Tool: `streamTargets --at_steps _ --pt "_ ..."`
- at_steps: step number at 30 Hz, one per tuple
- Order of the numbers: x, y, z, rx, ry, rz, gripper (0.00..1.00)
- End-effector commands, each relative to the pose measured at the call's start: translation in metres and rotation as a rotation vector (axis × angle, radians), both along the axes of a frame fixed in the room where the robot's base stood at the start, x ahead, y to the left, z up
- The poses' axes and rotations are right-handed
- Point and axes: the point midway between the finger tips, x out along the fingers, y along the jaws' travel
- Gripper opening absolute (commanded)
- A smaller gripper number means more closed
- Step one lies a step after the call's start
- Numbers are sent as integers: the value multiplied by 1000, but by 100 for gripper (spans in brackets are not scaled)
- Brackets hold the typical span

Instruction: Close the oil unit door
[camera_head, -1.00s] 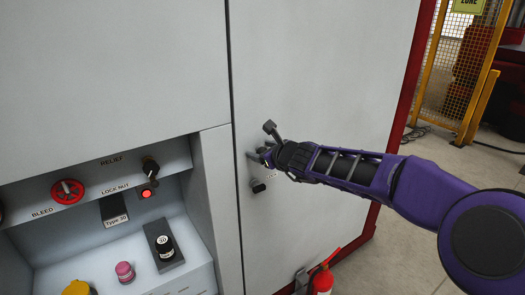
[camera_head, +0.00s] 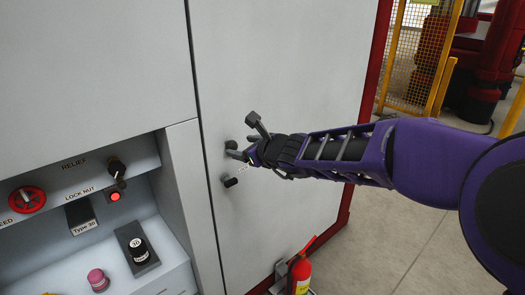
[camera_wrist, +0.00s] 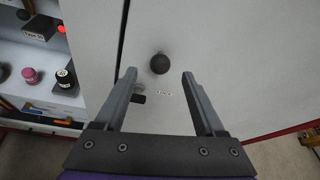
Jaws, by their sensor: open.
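The oil unit door appears to be the large pale grey panel (camera_head: 290,65) right of a dark vertical seam; I cannot tell if it is fully shut. A round dark knob (camera_head: 231,145) sits on it, and shows in the wrist view (camera_wrist: 159,63). A small black peg (camera_head: 230,182) sticks out below the knob. My gripper (camera_head: 238,153) is open at the knob. In the wrist view, my fingers (camera_wrist: 159,76) point at the panel with the knob between the tips. I cannot tell whether they touch it.
A red extinguisher (camera_head: 301,272) stands low by the panel. Yellow fencing (camera_head: 420,55) stands at the right; open floor lies before it.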

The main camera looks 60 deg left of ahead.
Motion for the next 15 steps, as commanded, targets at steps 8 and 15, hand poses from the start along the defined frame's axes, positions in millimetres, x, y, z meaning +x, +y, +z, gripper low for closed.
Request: streamTargets --at_steps 8,15 --pt "4 -55 23 2 -2 -2 72" --pt "4 -85 35 1 -1 0 72"
